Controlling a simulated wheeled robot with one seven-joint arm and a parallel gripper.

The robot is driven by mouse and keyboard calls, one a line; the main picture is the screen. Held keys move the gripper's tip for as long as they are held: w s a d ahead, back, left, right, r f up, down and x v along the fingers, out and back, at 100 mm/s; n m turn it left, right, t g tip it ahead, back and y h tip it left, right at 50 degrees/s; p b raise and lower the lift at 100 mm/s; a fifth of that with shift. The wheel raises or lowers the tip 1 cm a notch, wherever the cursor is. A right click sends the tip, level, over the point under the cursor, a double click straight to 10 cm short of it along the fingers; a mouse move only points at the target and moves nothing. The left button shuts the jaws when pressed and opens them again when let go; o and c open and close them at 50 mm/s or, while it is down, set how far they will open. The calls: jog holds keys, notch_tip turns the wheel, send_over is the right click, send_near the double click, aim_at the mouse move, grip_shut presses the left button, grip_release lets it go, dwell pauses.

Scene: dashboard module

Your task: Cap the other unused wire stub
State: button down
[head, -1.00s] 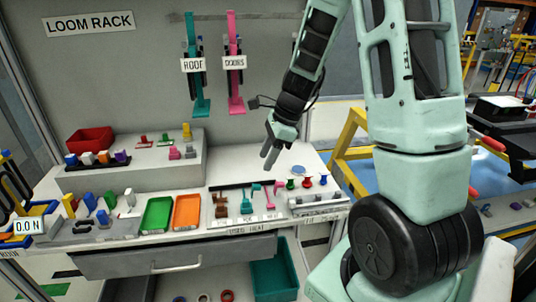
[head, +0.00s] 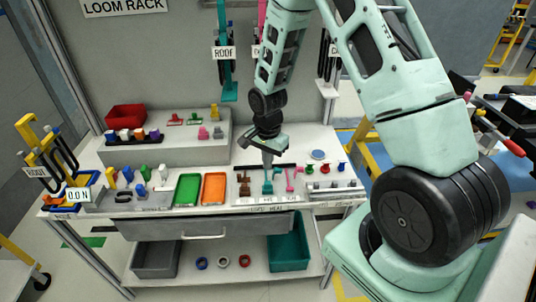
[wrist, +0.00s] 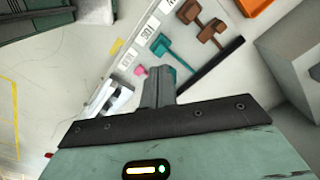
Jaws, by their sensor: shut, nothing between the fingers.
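My gripper (head: 268,161) is shut and empty, pointing down just above or behind the labelled row on the bench. In the wrist view the closed fingers (wrist: 158,88) cover part of that row. The row holds brown pieces (head: 245,186), a teal piece (head: 268,186) and a pink piece (head: 293,178). In the wrist view the brown pieces (wrist: 203,30), teal piece (wrist: 170,52) and pink tip (wrist: 140,71) lie beyond the fingers. Small green (head: 310,168), red and blue (head: 341,167) pegs stand to the right. I cannot tell which piece is the wire stub or its cap.
A grey fixture (head: 335,186) lies at the bench's right front. Green (head: 188,190) and orange (head: 214,188) trays lie left of the row. A raised grey step (head: 165,150) carries a red bin (head: 126,117). Teal looms (head: 228,75) hang behind my arm.

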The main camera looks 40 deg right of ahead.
aim_at(268, 182)
jog(key=shift+f+b, duration=2.3)
jog(key=shift+f, duration=0.75)
jog(key=shift+f, duration=0.25)
jog(key=shift+r, duration=0.1)
